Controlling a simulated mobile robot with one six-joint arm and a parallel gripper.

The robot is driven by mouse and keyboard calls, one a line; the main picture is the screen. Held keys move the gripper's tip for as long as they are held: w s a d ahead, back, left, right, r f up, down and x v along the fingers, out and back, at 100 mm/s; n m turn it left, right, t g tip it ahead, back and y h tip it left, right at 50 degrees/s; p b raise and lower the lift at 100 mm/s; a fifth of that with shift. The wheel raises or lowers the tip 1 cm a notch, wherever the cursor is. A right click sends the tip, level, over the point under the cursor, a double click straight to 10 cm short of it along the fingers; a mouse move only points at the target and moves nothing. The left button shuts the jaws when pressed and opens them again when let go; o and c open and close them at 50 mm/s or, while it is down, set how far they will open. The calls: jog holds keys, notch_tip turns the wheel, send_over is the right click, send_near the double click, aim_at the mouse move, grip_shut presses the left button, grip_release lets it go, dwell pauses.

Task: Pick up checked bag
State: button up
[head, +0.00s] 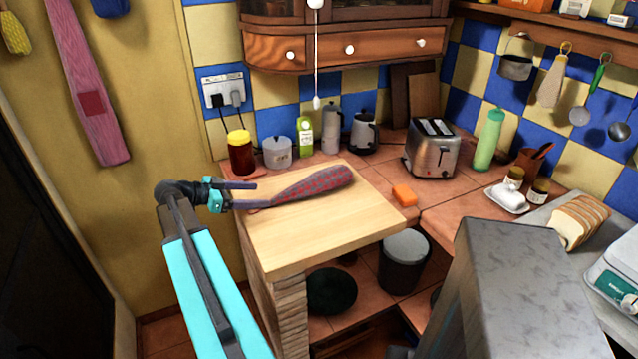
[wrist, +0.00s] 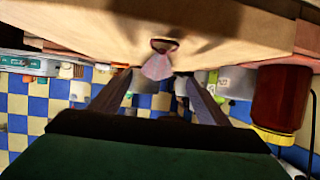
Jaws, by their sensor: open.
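The checked bag (head: 318,185), red and dark grey, lies on the light wooden board (head: 330,232) on the counter, its narrow end pointing left. My gripper (head: 258,194) is at the board's left edge, open and empty, with its fingers pointing at that narrow end. In the wrist view the scene looks upside down. There the bag (wrist: 158,62) shows as a small reddish shape just beyond and between the fingertips of my gripper (wrist: 158,82). I cannot tell whether the lower finger touches the bag's end.
A dark red jar with a yellow lid (head: 240,152) stands behind my gripper and shows at right in the wrist view (wrist: 280,100). The board's front is clear.

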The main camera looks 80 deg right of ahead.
aim_at(281, 195)
jog(key=shift+p+x, duration=0.5)
jog(key=shift+x, duration=2.2)
jog(key=shift+p+x, duration=0.6)
jog(key=shift+x, duration=0.2)
jog(key=shift+p+x, duration=0.6)
jog(key=shift+x, duration=1.2)
jog(key=shift+a, duration=0.15)
jog(key=shift+s, duration=0.1)
jog(key=c, duration=1.1)
jog(key=shift+r, duration=0.15)
jog(key=shift+r+b, duration=1.3)
jog(key=shift+r, duration=3.6)
